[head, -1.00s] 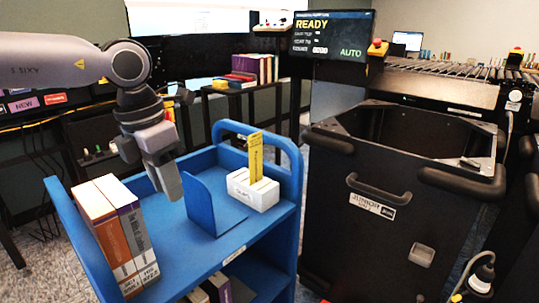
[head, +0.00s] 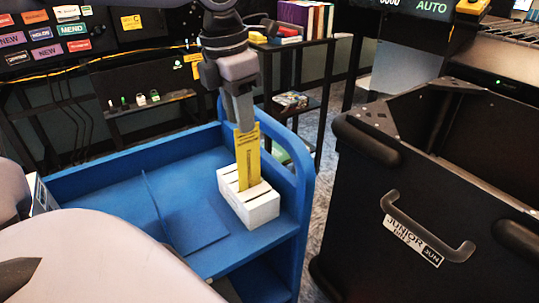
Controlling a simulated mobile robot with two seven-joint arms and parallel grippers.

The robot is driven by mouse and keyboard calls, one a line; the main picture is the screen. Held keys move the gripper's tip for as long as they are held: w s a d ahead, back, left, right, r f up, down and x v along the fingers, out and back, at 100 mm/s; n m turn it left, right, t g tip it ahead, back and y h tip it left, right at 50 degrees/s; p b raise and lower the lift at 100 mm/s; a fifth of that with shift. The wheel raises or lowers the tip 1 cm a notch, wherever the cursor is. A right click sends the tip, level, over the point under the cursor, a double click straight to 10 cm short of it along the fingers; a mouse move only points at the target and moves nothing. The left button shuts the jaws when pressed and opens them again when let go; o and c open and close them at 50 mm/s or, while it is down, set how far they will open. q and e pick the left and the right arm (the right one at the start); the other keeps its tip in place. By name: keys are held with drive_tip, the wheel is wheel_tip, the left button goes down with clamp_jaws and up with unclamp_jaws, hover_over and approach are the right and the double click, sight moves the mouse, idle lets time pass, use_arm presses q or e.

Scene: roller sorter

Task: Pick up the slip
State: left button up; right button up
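The yellow slip (head: 247,165) stands upright in a slot of the white slotted block (head: 250,208), which sits on the blue cart's top shelf. My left gripper (head: 244,127) points down right at the top of the slip, and its fingertips overlap the slip's upper end. The fingers are seen nearly edge-on, so I cannot tell whether they are open around it or shut on it. My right gripper is not in view.
The blue cart (head: 110,160) has raised sides, and a blue bookend (head: 187,228) stands left of the block. A black bin (head: 420,190) with a handle stands to the right. A dark rack with books (head: 305,18) is behind. My pale arm link covers the lower left.

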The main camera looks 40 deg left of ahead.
sight(249, 145)
use_arm(q)
drive_tip(key=f, duration=0.4)
drive_tip(key=w+d+f, duration=0.1)
drive_tip(key=f, duration=0.2)
drive_tip(key=shift+b, duration=0.3)
clamp_jaws()
